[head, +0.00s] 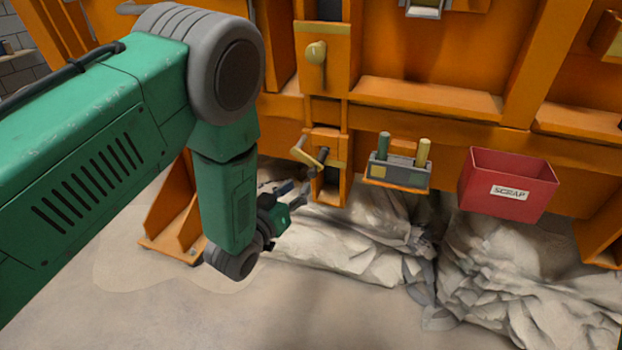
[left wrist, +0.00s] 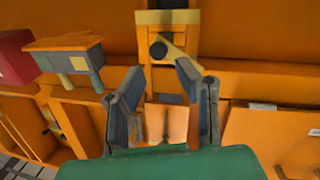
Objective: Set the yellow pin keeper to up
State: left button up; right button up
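A short yellow bar with a dark end (head: 322,156) sits in an orange bracket (head: 328,194) low on the orange frame; it appears to be the pin keeper. In the left wrist view the yellow bar (left wrist: 176,55) lies slanted across the bracket, beyond the fingers. My right gripper is not in view.
A grey holder (head: 399,172) with a green and a yellow peg is right of the bracket. A red scrap bin (head: 508,184) stands farther right. Pale crumpled sacking (head: 355,245) lies below.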

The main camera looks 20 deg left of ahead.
aim_at(312, 175)
pick_arm(q)
jog(key=x, duration=0.2)
jog(key=b+x, duration=0.1)
jog(key=x, duration=0.3)
jog(key=shift+s+d, duration=0.15)
jog(key=shift+d, duration=0.15)
jog(key=shift+w+a, duration=0.1)
jog(key=shift+w, duration=0.2)
jog(key=shift+w+a, duration=0.15)
jog(key=shift+w, duration=0.05)
jog(key=shift+d, duration=0.25)
grip_shut()
